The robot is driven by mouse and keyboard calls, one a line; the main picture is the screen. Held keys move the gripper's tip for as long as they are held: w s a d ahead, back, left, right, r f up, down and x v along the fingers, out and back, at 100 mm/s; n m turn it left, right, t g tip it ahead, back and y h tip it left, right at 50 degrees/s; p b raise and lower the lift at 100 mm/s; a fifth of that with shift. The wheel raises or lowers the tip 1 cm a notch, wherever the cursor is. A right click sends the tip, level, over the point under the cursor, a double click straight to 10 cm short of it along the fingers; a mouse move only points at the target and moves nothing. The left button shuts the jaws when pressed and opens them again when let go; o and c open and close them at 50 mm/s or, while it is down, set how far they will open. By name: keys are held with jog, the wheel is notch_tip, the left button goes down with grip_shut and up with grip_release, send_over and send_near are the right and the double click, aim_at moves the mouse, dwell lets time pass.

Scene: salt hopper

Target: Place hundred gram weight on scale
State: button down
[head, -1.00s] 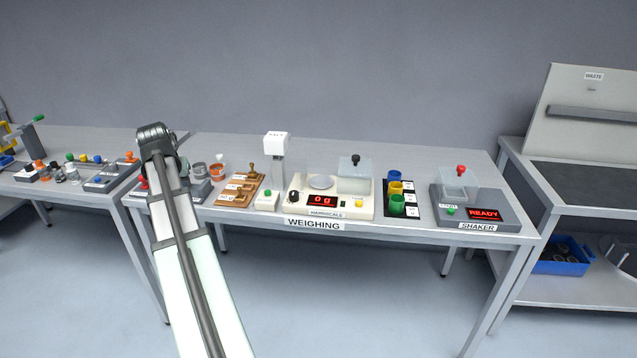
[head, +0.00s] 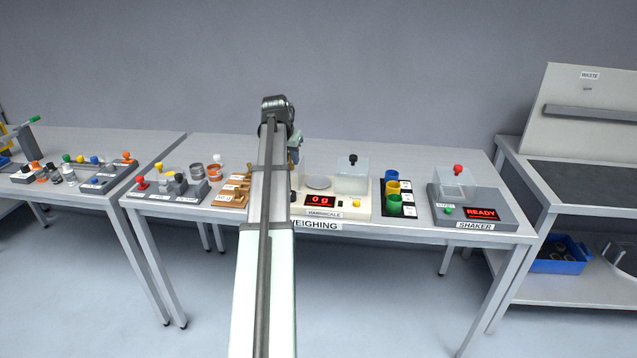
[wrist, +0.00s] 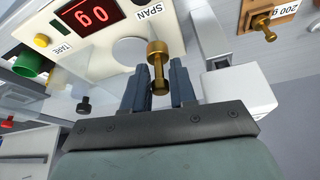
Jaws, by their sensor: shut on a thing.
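My gripper (wrist: 158,78) is shut on a brass weight (wrist: 157,62); I cannot read a mark on it. In the head view my gripper (head: 295,145) is mostly hidden behind my arm, above the left part of the scale. The cream scale (head: 335,214) shows a red 0 g display (head: 320,201). Its round pale pan (head: 318,183) looks empty.
A clear cover (head: 352,180) with a black knob stands right of the pan. A white hopper top (wrist: 235,90) is close beside my gripper. Another brass weight (wrist: 261,22) stands on the wooden 200 g holder (wrist: 285,12). Coloured cups (head: 393,190) and the shaker (head: 475,205) are farther right.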

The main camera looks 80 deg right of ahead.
jog(key=s+d+r+m+g, duration=0.1)
jog(key=s+d+m, duration=0.1)
jog(key=s+d, duration=0.55)
jog(key=m, duration=0.1)
send_over(322, 179)
jog(key=w+a, duration=0.1)
jog(key=a, duration=0.1)
jog(key=shift+y, duration=0.3)
jog(key=shift+d+f, duration=0.1)
jog(key=shift+f, duration=4.7)
jog(key=shift+f, duration=0.1)
jog(key=c, duration=0.9)
grip_release()
jog(key=v, duration=1.2)
jog(key=shift+w, duration=0.15)
